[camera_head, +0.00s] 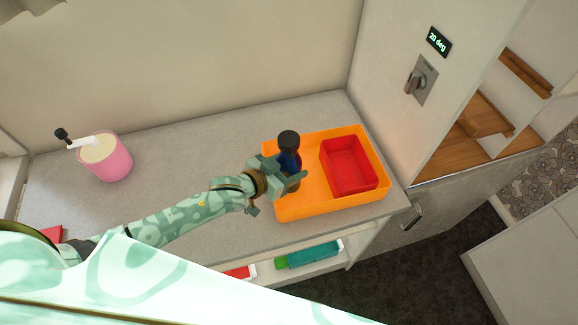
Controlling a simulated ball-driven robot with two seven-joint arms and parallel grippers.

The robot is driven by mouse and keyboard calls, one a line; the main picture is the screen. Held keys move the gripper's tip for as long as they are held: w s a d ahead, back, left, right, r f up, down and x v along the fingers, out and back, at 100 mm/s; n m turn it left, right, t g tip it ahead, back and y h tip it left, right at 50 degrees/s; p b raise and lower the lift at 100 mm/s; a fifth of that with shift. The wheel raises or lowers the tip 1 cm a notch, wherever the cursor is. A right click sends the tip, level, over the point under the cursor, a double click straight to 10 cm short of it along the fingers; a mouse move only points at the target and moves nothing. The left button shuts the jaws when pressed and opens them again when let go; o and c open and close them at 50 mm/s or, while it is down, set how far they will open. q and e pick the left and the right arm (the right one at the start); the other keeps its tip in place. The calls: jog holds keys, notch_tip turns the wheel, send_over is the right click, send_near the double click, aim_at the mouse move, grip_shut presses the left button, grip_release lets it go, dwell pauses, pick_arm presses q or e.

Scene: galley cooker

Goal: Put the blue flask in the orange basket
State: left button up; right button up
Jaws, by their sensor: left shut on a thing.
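The blue flask (289,157) has a black cap and stands roughly upright in my left gripper (288,178). The gripper is shut around the flask's lower part. The flask and gripper show over the left part of the orange basket (320,206). I cannot tell whether the flask's bottom touches the basket floor, as the gripper hides part of it. My right gripper is not in view.
A red box (348,166) sits in the right part of the orange basket. A pink pot (106,157) with a white and black handled thing stands at the counter's left. The counter (200,140) between is clear. A wall cabinet stands right of the basket.

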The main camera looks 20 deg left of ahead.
pick_arm(q)
jog(key=o, duration=1)
jog(key=shift+f, duration=0.1)
jog(key=shift+r, duration=0.2)
jog(key=p+v, duration=0.2)
jog(key=v, duration=1)
jog(key=shift+f, duration=0.1)
